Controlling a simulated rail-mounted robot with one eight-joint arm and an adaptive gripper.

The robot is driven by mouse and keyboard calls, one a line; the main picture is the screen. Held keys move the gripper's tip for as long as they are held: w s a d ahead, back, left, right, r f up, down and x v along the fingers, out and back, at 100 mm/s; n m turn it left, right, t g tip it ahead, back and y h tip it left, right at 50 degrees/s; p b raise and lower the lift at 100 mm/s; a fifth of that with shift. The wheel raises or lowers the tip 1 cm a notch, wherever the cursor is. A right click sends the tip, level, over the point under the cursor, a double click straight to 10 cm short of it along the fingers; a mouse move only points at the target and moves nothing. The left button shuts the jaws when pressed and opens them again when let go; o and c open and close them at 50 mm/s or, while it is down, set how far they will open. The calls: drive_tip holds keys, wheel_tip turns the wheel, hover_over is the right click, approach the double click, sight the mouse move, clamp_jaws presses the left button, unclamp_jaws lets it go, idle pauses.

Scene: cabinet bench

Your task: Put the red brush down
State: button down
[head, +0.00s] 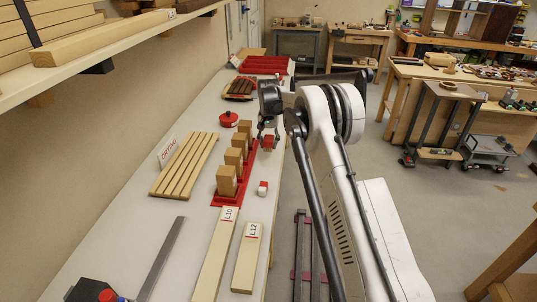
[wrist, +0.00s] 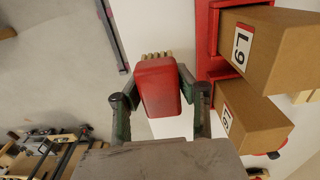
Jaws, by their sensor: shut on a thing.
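The red brush (wrist: 158,85) is a red block with pale bristles showing at its far end in the wrist view. My gripper (wrist: 158,98) is shut on it, one finger on each side. In the head view the gripper (head: 268,130) is over the bench's right edge area, with the red brush (head: 268,142) below it, beside the far end of the red rack. Whether the brush touches the bench is not clear.
A red rack (head: 219,202) holds several brown blocks close to the brush; labelled blocks (wrist: 268,48) stand right of it. A small red-and-white block (head: 263,188), a slatted drying rack (head: 184,164) and a red pot (head: 228,119) are on the bench. The bench's right edge is near.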

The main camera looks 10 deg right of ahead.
sight(269, 159)
drive_tip(key=shift+f+p, duration=0.4)
drive_tip(key=shift+f, duration=2.3)
drive_tip(key=shift+f, duration=0.2)
drive_tip(key=c, duration=1.3)
unclamp_jaws()
drive_tip(key=shift+r, duration=0.1)
